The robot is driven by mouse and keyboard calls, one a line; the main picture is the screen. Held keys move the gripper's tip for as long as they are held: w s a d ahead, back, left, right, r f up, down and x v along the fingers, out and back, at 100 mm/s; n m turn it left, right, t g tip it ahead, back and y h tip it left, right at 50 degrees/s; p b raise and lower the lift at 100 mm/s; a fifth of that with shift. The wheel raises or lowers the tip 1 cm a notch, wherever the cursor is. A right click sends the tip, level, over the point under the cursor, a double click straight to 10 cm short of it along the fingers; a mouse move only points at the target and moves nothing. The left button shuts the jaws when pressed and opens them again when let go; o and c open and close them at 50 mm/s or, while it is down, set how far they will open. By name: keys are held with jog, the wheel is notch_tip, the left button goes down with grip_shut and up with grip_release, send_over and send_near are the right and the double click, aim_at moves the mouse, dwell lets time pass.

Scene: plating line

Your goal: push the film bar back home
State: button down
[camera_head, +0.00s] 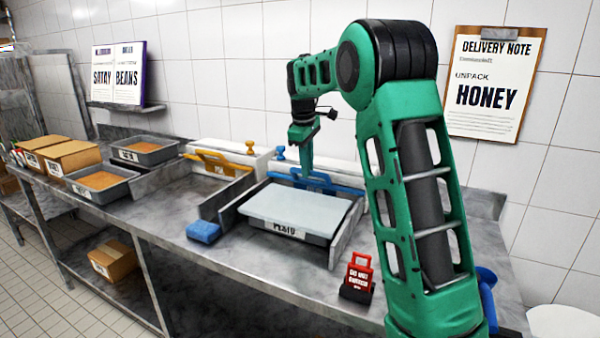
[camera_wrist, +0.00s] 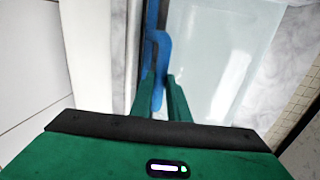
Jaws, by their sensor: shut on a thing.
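The blue film bar (camera_head: 340,188) lies along the back edge of the pesto tray (camera_head: 288,229), in front of a white housing. A pale, smooth, film-like surface (camera_head: 300,206) covers the tray top. My gripper (camera_head: 305,175) reaches down from above at the back of the tray and is shut on the bar's blue handle. In the wrist view the handle (camera_wrist: 161,55) runs down between the two green fingers (camera_wrist: 159,100), and the pale surface (camera_wrist: 215,50) lies to their right. The fingers partly hide the handle.
A second station with a yellow bar (camera_head: 216,160) is to the left. A blue sponge (camera_head: 203,231) lies left of the pesto tray. A red "do not switch" sign (camera_head: 359,273) stands at the front right. Grey trays (camera_head: 103,184) and cardboard boxes (camera_head: 72,156) fill the far left.

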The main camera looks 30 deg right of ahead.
jog(key=shift+w+d+r, duration=0.1)
jog(key=shift+w+d, duration=0.05)
jog(key=shift+d, duration=0.1)
jog(key=c, duration=1.7)
grip_release()
jog(key=shift+d, duration=0.1)
jog(key=shift+a+r, duration=0.15)
jog(key=shift+a, duration=0.05)
jog(key=r, duration=0.3)
jog(key=a+r, duration=0.1)
jog(key=r, duration=0.2)
jog(key=s+r, duration=0.1)
jog(key=r, duration=0.3)
jog(key=shift+a, duration=0.25)
